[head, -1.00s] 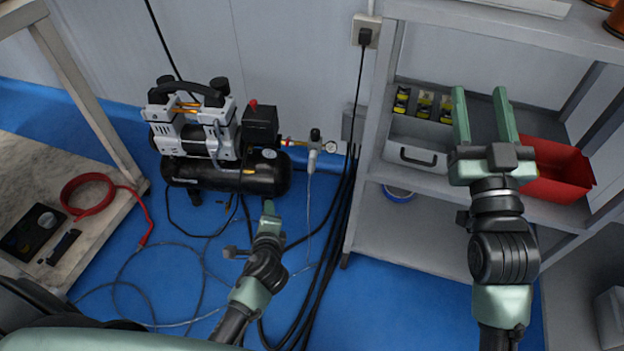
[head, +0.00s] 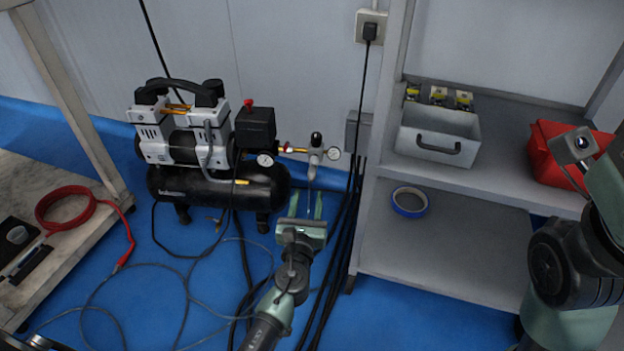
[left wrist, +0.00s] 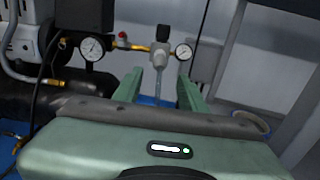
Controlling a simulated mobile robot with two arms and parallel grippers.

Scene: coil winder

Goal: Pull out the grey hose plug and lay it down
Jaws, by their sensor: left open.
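The grey hose plug (head: 312,172) hangs below the small regulator (head: 316,150) at the compressor's right end. A thin pale hose runs down from it. In the left wrist view the plug (left wrist: 157,69) sits upright under the regulator, just beyond my fingers. My left gripper (head: 306,206) is open and empty. It points up toward the plug from below and in front, its two fingers apart on either side of the hose line, with no visible contact. My right arm is at the right edge of the head view; its fingers do not show.
The black and silver compressor (head: 215,183) stands left of the plug. Black cables (head: 345,215) hang just to the right, beside a grey shelf (head: 440,255) with a grey bin (head: 437,135), a red bin (head: 556,165) and a blue tape roll (head: 409,202). Loose hoses lie on the blue floor.

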